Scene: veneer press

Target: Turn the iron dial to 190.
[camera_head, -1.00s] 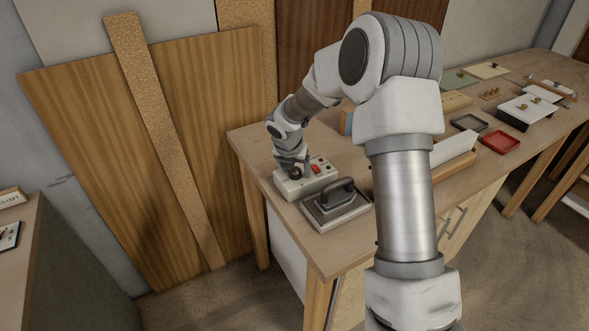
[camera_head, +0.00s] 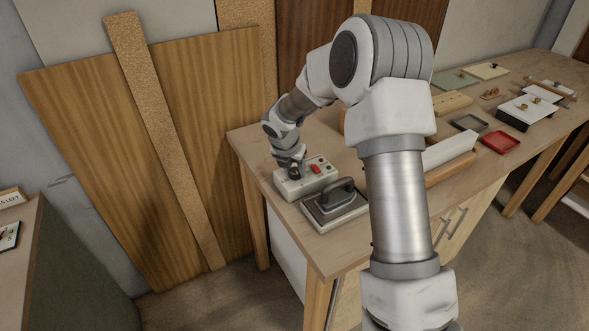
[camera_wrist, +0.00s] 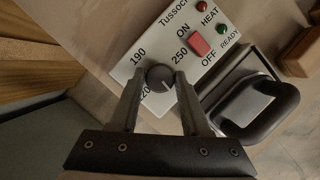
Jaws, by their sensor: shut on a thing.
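The iron dial (camera_wrist: 160,79) is a dark round knob on the white control box (camera_head: 312,183). Its face reads 190 at upper left, 250 at upper right and a partly hidden number ending in 20 at lower left. A light mark on the knob appears to point to the lower right in the wrist view, not at 190. My gripper (camera_wrist: 160,76) is shut on the dial, one finger on each side. In the head view my gripper (camera_head: 295,172) is over the left part of the box and hides the dial.
A red rocker switch (camera_wrist: 199,43) marked ON and OFF is close to the right finger. Red HEAT (camera_wrist: 202,6) and green READY (camera_wrist: 222,28) lamps lie beyond. The iron (camera_head: 340,198) rests on its plate beside the box. A red tray (camera_head: 500,142) is farther right.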

